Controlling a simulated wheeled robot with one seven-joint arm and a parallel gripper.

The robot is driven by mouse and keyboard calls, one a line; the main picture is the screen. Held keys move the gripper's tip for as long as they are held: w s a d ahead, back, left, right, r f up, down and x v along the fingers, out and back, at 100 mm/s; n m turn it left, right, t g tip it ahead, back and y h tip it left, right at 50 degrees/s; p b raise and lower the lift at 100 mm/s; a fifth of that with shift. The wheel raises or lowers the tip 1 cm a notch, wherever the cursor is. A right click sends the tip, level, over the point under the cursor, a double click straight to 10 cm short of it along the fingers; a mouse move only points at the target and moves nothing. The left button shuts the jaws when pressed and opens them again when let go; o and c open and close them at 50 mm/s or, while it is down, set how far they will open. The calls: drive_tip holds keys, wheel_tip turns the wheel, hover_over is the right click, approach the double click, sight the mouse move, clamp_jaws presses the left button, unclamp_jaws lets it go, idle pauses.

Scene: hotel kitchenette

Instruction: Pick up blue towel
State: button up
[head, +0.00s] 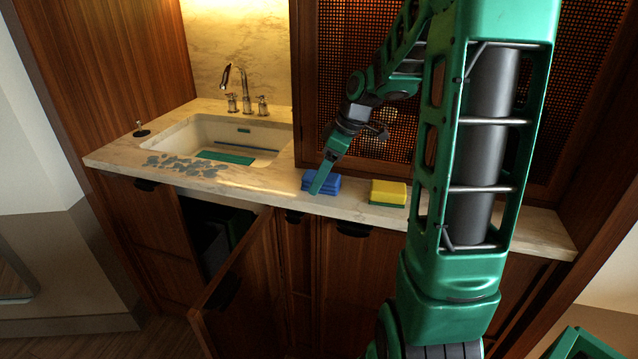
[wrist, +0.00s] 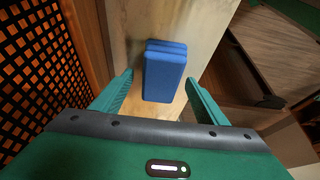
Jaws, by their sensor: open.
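The blue towel (head: 328,184) is a small folded stack lying on the marble counter, right of the sink. In the wrist view the blue towel (wrist: 164,72) lies ahead, between the lines of the two fingers. My gripper (head: 318,185) is at the towel in the head view, with a finger showing in front of it. In the wrist view my gripper (wrist: 158,93) is open, with one green finger on each side of the towel's near end. I cannot tell whether the fingers touch it.
A yellow and green sponge (head: 388,193) sits on the counter (head: 480,220) to the right of the towel. The sink (head: 225,135) with a faucet (head: 243,90) is at left, beside a grey-blue patch of pieces (head: 185,166). A cabinet door (head: 245,285) stands open below.

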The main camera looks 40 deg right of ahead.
sight(312, 175)
drive_tip(key=shift+w+a+f, duration=0.1)
drive_tip(key=shift+w+f, duration=0.05)
drive_tip(key=shift+f, duration=0.15)
drive_tip(key=shift+f, duration=0.1)
drive_tip(key=shift+c, duration=0.3)
drive_tip(key=c, duration=1.1)
drive_tip(key=shift+r, duration=0.5)
drive_tip(key=r, duration=0.3)
drive_tip(key=shift+a+r, duration=0.3)
drive_tip(key=shift+r, duration=0.1)
drive_tip(key=a+r, duration=0.2)
drive_tip(key=a, duration=0.1)
drive_tip(key=a+r, duration=0.2)
drive_tip(key=a, duration=0.2)
drive_tip(key=s+a+r, duration=0.1)
drive_tip(key=a+r, duration=0.1)
drive_tip(key=a, duration=0.2)
drive_tip(key=shift+r, duration=0.2)
